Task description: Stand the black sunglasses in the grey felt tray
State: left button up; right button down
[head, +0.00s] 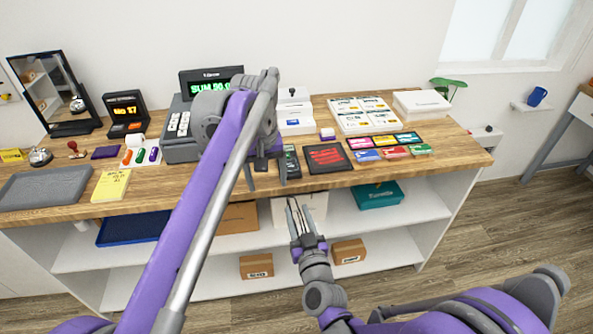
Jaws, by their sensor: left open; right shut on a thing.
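The grey felt tray (45,188) lies flat at the left front of the counter, and its surface looks empty. I cannot pick out the black sunglasses anywhere in the head view. My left gripper (267,178) is open, pointing down at the counter's front edge, far to the right of the tray. My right gripper (294,206) is lower, in front of the shelf under the counter, pointing up. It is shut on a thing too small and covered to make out.
The counter (455,150) holds a yellow pad (110,186) beside the tray, a cash register (182,130), a black mat (327,157) and several coloured packets. A mirror (52,95) stands behind the tray. Below are a blue tray (132,230), a teal box (377,195) and cardboard boxes.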

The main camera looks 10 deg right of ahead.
pick_arm(q)
jog(key=g, duration=0.1)
send_over(297, 201)
notch_tip(297, 201, down, 13)
jog(key=shift+r, duration=0.2)
dwell(0.4)
grip_shut()
pick_arm(e)
jog(key=shift+c, duration=2.2)
grip_release()
jog(key=shift+o, duration=0.4)
